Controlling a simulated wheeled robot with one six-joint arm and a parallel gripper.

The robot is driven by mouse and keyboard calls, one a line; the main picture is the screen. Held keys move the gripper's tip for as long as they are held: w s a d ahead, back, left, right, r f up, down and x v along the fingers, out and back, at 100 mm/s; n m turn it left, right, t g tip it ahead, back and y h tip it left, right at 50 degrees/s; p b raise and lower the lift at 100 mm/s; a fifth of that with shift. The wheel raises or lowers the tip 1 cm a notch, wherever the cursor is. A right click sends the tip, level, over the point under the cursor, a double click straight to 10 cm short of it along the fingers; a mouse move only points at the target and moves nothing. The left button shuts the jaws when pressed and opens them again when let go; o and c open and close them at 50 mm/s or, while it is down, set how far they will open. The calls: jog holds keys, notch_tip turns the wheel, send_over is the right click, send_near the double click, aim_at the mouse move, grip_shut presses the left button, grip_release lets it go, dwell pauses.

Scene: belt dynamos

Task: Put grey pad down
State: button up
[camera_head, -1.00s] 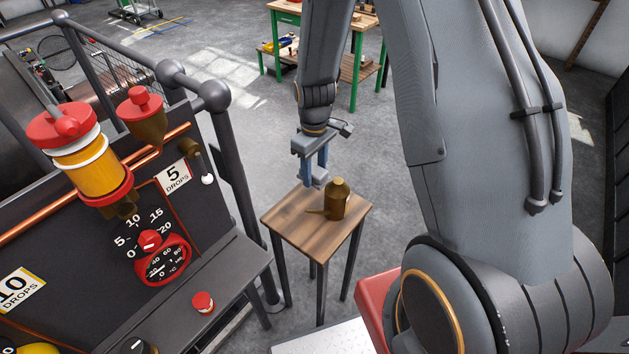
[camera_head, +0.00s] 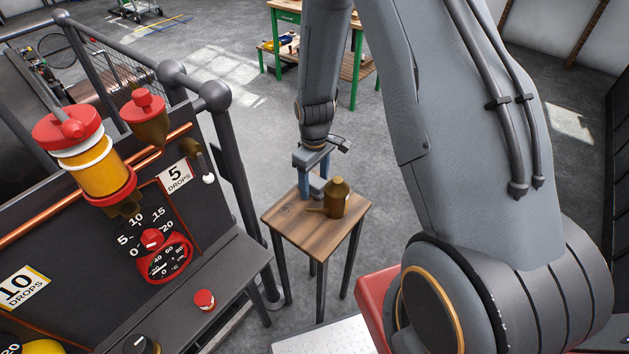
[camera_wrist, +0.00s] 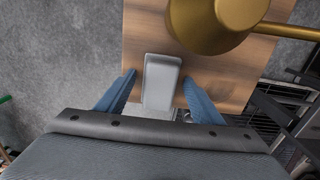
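The grey pad (camera_head: 317,186) is at the far side of the small wooden table (camera_head: 300,232), beside the brass oil can (camera_head: 338,198). In the wrist view the pad (camera_wrist: 161,82) stands between my two blue fingers, with a gap on each side. My gripper (camera_head: 313,192) is open around the pad, low over the tabletop; it also shows in the wrist view (camera_wrist: 160,78). The oil can (camera_wrist: 208,22) is close by on the right in the wrist view. The pad's lower end is partly hidden, so its contact with the wood is hard to see.
The oil can's spout points left across the tabletop. A dark machine panel with red knobs (camera_head: 150,240) and an amber oiler (camera_head: 98,168) stands at the left. A green-legged workbench (camera_head: 357,70) is at the back. The table's front part is clear.

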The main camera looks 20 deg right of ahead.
aim_at(314, 180)
notch_tip(314, 180, up, 11)
jog(key=b, duration=0.2)
jog(key=s+r+m, duration=0.3)
jog(key=s+r, duration=0.1)
jog(key=s, duration=0.4)
jog(key=s+r+m, duration=0.3)
jog(key=s+r, duration=0.1)
jog(key=s, duration=0.4)
jog(key=shift+r+m+t, duration=0.4)
jog(key=shift+w+a, duration=0.1)
dwell(0.5)
